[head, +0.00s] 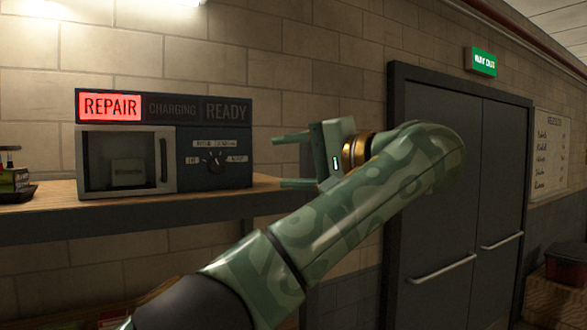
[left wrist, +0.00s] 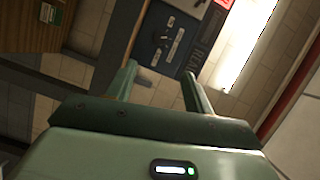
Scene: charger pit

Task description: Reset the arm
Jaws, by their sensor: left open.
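My left gripper (head: 283,161) is open and empty in the head view, with its fingers pointing left toward the charger box. Its camouflage-green arm comes up from the bottom of the picture. The open fingers also show in the left wrist view (left wrist: 160,85), with nothing between them. The charger box (head: 215,185) stands on a wooden shelf to the left of the gripper, apart from it. Its red REPAIR sign (head: 110,107) is lit; CHARGING and READY are dark. A dial (head: 213,160) is on its front. A pale block (head: 127,172) sits behind its window. My right gripper is not in view.
Grey double doors (head: 455,190) stand behind my arm on the right. A dark-red box (head: 567,262) is at the far right.

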